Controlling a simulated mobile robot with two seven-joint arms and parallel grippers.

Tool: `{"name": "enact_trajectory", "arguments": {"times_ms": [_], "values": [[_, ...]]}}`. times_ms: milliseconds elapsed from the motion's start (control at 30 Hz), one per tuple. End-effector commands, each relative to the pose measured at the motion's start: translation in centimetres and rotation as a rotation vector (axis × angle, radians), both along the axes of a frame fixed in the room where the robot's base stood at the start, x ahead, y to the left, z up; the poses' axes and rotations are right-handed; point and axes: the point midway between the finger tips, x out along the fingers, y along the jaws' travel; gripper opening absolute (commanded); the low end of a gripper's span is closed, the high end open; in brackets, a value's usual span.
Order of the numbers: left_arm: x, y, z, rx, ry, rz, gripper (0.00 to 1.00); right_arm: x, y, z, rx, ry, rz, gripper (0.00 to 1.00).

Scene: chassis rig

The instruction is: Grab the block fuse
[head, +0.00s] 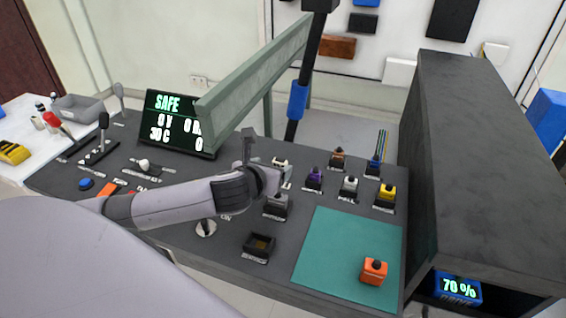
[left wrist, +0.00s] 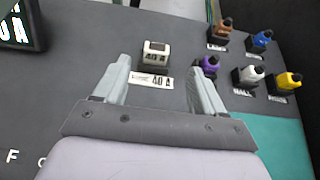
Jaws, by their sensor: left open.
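The block fuse (left wrist: 156,54) is a small pale block with a dark top, marked 40 A. It sits on the dark panel behind a white 40 A label (left wrist: 151,82). In the head view the fuse (head: 281,163) is partly hidden by my left gripper (head: 267,160). In the left wrist view my left gripper (left wrist: 158,72) is open, with its two fingers apart and nothing between them but the panel and label. The fuse is ahead of the fingertips, between their lines, and no contact shows. My right gripper is not in view.
Several coloured plugs, including a purple one (head: 315,178) and a yellow one (head: 386,195), stand right of the fuse. A green beam (head: 255,75) rises behind, and a dark cabinet (head: 485,150) stands at right.

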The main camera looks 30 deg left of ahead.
Motion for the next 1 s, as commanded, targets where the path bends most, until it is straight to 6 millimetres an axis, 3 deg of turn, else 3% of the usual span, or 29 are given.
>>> {"name": "enact_trajectory", "arguments": {"times_ms": [600,933,967,1000], "values": [[5.1,1.7,-2.8,-0.001,-0.001,0.001,0.70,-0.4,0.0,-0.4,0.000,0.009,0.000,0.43],[5.5,1.8,-3.0,-0.001,0.000,0.000,0.70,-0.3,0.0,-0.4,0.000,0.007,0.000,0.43],[5.5,1.8,-3.0,-0.001,0.000,0.000,0.67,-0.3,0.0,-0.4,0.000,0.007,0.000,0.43],[5.5,1.8,-3.0,-0.001,0.000,0.000,0.54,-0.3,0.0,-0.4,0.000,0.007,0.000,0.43]]}}
